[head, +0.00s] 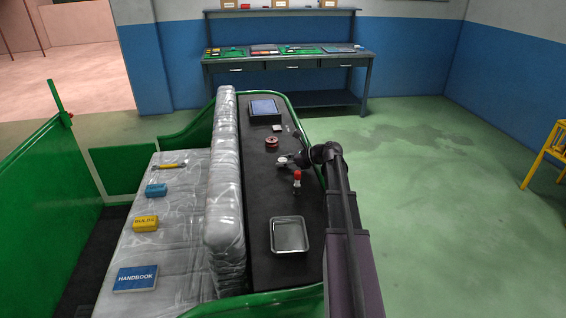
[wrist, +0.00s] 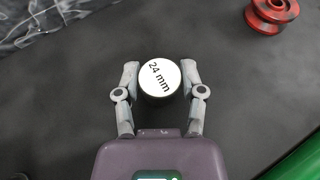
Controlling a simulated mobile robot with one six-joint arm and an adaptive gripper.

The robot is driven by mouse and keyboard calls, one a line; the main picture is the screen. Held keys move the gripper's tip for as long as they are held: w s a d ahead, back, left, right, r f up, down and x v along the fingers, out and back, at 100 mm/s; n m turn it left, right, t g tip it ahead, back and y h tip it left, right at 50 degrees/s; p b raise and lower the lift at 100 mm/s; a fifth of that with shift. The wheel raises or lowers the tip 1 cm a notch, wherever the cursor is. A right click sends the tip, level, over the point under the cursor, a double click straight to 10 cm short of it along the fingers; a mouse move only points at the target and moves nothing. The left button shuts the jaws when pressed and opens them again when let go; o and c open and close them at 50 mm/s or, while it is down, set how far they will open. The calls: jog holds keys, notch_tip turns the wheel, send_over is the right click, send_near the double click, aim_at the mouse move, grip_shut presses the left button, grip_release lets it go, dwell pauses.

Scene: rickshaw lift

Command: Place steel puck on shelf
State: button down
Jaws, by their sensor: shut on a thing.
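The steel puck (wrist: 159,78) is a round disc with a white top face marked "24 mm". In the wrist view it sits between the two fingers of my gripper (wrist: 159,82), which is shut on it from both sides. In the head view my gripper (head: 284,161) is low over the black shelf (head: 260,195) behind the plastic-wrapped backrest, with the puck as a small pale spot at its tip. I cannot tell whether the puck touches the shelf surface.
A red spool (head: 271,141) lies just beyond my gripper. A red-topped item (head: 297,180) stands close on the near side. A metal tray (head: 289,235) is nearer and a blue bin (head: 264,109) farther. The wrapped backrest (head: 226,190) borders the left. Bare shelf lies between them.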

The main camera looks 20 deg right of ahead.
jog(key=shift+c, duration=1)
grip_release()
jog(key=shift+f, duration=0.1)
jog(key=shift+s+d+r+p, duration=0.3)
jog(key=shift+s+r+p, duration=0.05)
jog(key=shift+r+p, duration=0.1)
jog(key=p+v, duration=0.3)
jog(key=v, duration=0.6)
jog(key=shift+p+v, duration=0.5)
jog(key=shift+v, duration=0.45)
jog(key=shift+d+f, duration=0.1)
